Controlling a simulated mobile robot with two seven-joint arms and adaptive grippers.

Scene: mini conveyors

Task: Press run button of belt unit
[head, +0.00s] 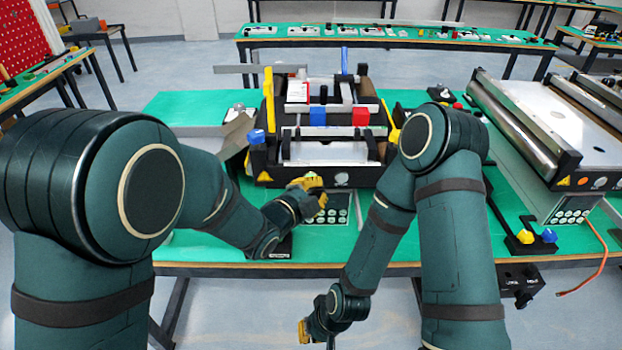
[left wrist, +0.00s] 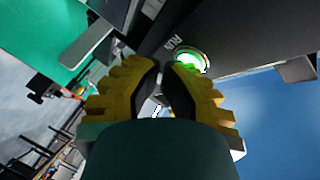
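The belt unit (head: 330,175) stands on the green table, a black frame with a belt, rollers and red and blue blocks. Its round run button (left wrist: 190,60) glows green beside the word RUN in the left wrist view. My left gripper (head: 318,192) is at the unit's front face, with green showing at its fingertips. In the left wrist view its yellow fingers (left wrist: 164,68) are drawn close together, with nothing between them. The right fingertip overlaps the button's edge; contact cannot be told. My right gripper (head: 303,331) hangs low before the table, its fingers barely visible.
A second, larger conveyor (head: 550,125) stands at the right. A panel with several round buttons (head: 328,212) lies in front of the unit, partly behind my left gripper. Yellow and blue knobs (head: 526,237) sit at the table's right front. A black box (head: 520,280) hangs under the edge.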

